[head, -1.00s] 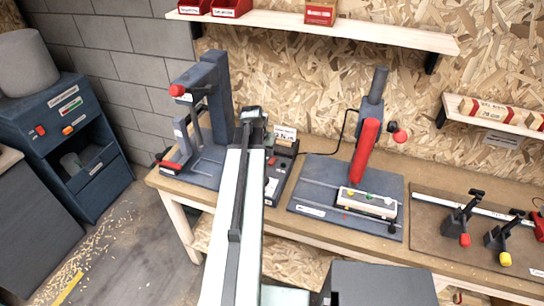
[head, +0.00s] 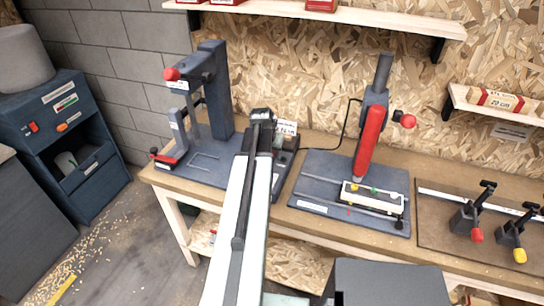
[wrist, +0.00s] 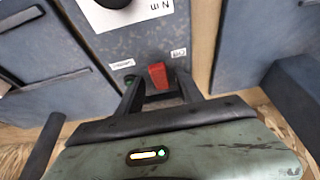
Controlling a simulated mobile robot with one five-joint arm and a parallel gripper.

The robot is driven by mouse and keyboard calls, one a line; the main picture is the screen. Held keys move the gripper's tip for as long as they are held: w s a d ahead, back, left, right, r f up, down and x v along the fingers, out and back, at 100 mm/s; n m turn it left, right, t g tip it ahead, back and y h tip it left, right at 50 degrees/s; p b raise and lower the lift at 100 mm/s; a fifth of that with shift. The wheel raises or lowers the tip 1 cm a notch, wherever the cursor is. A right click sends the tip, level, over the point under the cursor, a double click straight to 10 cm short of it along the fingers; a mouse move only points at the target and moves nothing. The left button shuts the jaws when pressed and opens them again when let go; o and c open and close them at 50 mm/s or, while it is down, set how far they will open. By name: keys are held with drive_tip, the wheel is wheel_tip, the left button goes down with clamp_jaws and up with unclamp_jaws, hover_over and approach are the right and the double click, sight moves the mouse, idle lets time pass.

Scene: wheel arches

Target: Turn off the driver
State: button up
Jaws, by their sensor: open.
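The dark driver control box (head: 290,150) stands on the bench, partly hidden behind my arm in the head view. In the wrist view its grey-blue face (wrist: 205,50) fills the middle, with a white "N m" plate, a dark knob and a red switch (wrist: 158,75) between two small labels. A small green spot shows by the left label. My gripper (wrist: 158,90) is open, its fingers either side of the red switch and nothing held. Contact cannot be told. The red-bodied driver (head: 369,140) hangs on its stand, with a black cable toward the box.
A press with a red knob (head: 172,74) stands left of the box. A fixture with coloured buttons (head: 372,196) sits under the driver. Toggle clamps (head: 468,222) are at the right. A shelf (head: 330,12) runs above, and a blue cabinet (head: 70,130) stands left.

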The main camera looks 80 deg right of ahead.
drive_tip(key=shift+r, duration=0.1)
clamp_jaws()
drive_tip(key=shift+a+f+h+b, duration=0.3)
drive_tip(key=shift+b, duration=0.2)
drive_tip(key=shift+a+f+h+b, duration=0.3)
drive_tip(key=shift+h+b, duration=0.4)
drive_tip(key=shift+b, duration=0.45)
drive_tip(key=shift+a+r+g+h+b, duration=0.1)
drive_tip(key=shift+g+h+b, duration=0.2)
drive_tip(key=shift+h+b, duration=0.15)
drive_tip(key=shift+w+r+h, duration=0.1)
drive_tip(key=shift+r+h, duration=0.15)
drive_tip(key=shift+r, duration=0.05)
unclamp_jaws()
drive_tip(key=shift+r, duration=0.1)
